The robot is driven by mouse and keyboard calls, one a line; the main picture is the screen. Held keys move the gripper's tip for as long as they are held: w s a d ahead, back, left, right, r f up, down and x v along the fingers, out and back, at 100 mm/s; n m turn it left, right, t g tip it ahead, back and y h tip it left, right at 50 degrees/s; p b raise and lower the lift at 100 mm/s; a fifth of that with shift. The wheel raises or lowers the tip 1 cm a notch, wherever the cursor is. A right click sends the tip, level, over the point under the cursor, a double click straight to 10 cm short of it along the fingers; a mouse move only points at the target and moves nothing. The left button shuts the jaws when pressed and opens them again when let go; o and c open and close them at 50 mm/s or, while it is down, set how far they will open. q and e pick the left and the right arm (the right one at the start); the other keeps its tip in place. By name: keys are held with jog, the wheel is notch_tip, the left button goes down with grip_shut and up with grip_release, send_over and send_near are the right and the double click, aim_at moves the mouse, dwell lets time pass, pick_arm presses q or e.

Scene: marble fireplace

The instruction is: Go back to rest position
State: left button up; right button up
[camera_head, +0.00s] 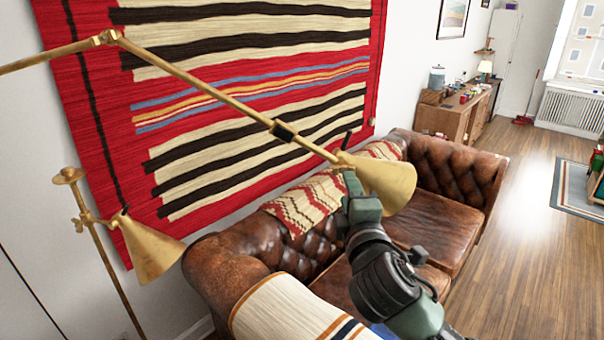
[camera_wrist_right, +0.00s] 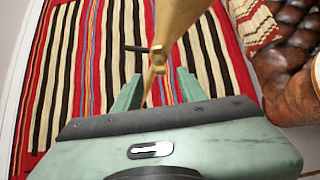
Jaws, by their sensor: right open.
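My right arm (camera_head: 385,280) reaches up over the sofa. Its gripper (camera_head: 348,170) is at the brass lamp shade (camera_head: 388,182), by the joint where the shade meets the lamp arm (camera_head: 215,82). In the right wrist view my right gripper (camera_wrist_right: 158,84) is open, its two green fingers apart. The lamp's brass joint (camera_wrist_right: 157,60) with a dark rod shows in line with the gap between them. I cannot tell whether the fingers touch it. The fingertips are partly hidden in the head view. My left gripper is not in view.
A brown leather sofa (camera_head: 440,222) stands below my right arm, against the wall with a striped rug (camera_head: 240,75). A second brass lamp shade (camera_head: 150,245) hangs at the left. Wooden floor (camera_head: 525,225) is clear at the right, before a patterned mat (camera_head: 580,190).

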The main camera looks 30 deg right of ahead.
jog(key=s+a+f+m+g+y, duration=0.25)
jog(key=s+f, duration=0.25)
jog(key=f, duration=0.6)
jog(key=s+a+f+m+g+y, duration=0.1)
jog(key=s+a+f+m+g, duration=0.25)
jog(key=f, duration=0.75)
jog(key=s+a+f+m+g+y, duration=0.2)
jog(key=s+a+f+m+g, duration=0.15)
jog(key=s+f, duration=0.45)
jog(key=s+a+f+m+g+y, duration=0.2)
jog(key=s+a+f+g, duration=0.25)
jog(key=s, duration=0.55)
jog(key=s+d+f+b+x, duration=0.1)
jog(key=s+b+x, duration=0.2)
jog(key=x, duration=1.2)
jog(key=s+f+b+x, duration=0.1)
jog(key=s+b+x, duration=0.25)
jog(key=x, duration=1.25)
jog(key=s+d+f+b, duration=0.2)
jog(key=s+f, duration=0.7)
jog(key=f, duration=0.2)
jog(key=s+d+f+g+b, duration=0.1)
jog(key=s+d+f+b, duration=0.1)
jog(key=s+f, duration=0.7)
notch_tip(320, 180, down, 2)
jog(key=shift+s+g+b, duration=0.2)
jog(key=shift+g+b, duration=0.1)
jog(key=shift+b, duration=0.15)
